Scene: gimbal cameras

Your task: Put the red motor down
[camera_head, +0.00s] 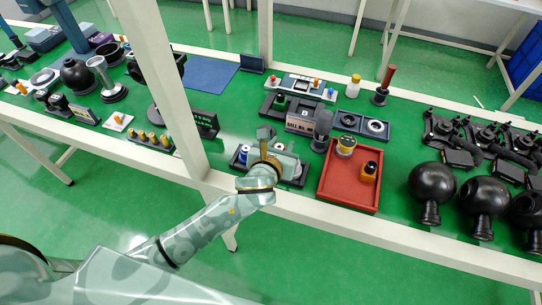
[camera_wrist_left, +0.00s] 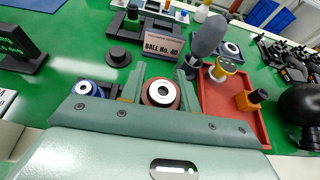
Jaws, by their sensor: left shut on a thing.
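My left gripper (camera_head: 274,145) is over a small dark tray (camera_head: 300,178) near the table's front edge. In the left wrist view, its fingers (camera_wrist_left: 160,88) are shut on the red motor (camera_wrist_left: 162,93), a round part with a dark red rim and a pale ring on top. I cannot tell whether the motor touches the tray. A blue motor (camera_wrist_left: 86,88) with a similar pale ring stands just left of the fingers; it also shows in the head view (camera_head: 243,153). My right gripper is not in view.
A red tray (camera_head: 345,194) to the right holds a yellow-topped part (camera_head: 346,145) and an orange part (camera_head: 369,171). A "BALL No. 40" sign (camera_wrist_left: 163,46) and a grey upright part (camera_head: 322,127) stand close behind. Black balls (camera_head: 432,182) stand farther right.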

